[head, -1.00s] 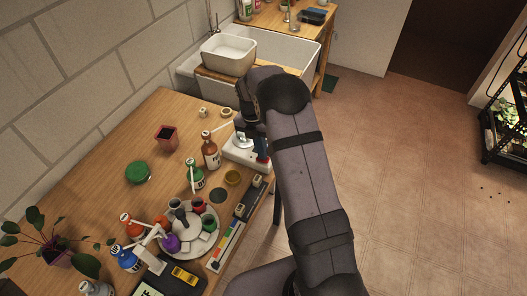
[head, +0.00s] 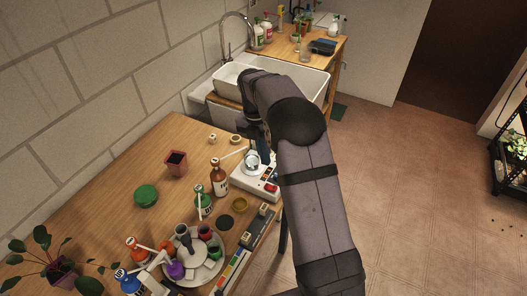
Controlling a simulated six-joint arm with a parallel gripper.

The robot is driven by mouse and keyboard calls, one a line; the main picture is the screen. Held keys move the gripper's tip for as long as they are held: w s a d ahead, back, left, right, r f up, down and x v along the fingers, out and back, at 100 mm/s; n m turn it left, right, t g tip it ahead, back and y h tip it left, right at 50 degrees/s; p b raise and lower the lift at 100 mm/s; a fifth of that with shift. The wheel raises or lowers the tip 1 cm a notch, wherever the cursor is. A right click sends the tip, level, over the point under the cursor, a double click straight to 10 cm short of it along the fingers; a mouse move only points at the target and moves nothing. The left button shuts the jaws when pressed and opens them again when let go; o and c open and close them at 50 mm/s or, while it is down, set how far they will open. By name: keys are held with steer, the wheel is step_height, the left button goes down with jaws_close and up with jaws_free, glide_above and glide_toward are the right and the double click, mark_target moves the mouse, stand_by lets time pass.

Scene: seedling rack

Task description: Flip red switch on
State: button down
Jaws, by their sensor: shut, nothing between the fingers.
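The red switch (head: 271,188) is on the near right end of a white device (head: 244,182) at the table's right edge. It shows uncovered in the head view. I cannot tell which way its rocker is tilted. My gripper (head: 264,160) is shut and empty, pointing down over the far part of the device, behind the switch and apart from it. My arm hides part of the gripper and the device's far right side.
A brown bottle (head: 218,175) stands just left of the device and a green bottle (head: 202,202) nearer. A grey saucer (head: 204,272) with small pots sits in front. A sink (head: 315,86) is behind.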

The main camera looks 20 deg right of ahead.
mark_target(275, 188)
steer(key=shift+w+a+r, duration=0.15)
steer(key=shift+r, duration=1.4)
steer(key=shift+f+b, duration=0.15)
steer(key=shift+b, duration=0.75)
steer(key=shift+s+d+r+b, duration=0.3)
steer(key=shift+s+d+b, duration=0.2)
steer(key=shift+b, duration=0.9)
steer(key=f+p, duration=0.1)
steer(key=f, duration=0.3)
steer(key=s+d+f+p, duration=0.1)
steer(key=f, duration=0.4)
steer(key=f+p, duration=0.2)
steer(key=f, duration=0.3)
steer(key=shift+s+d, duration=0.25)
steer(key=shift+s, duration=0.05)
steer(key=shift+s+d+f, duration=0.15)
steer(key=shift+s+f, duration=0.05)
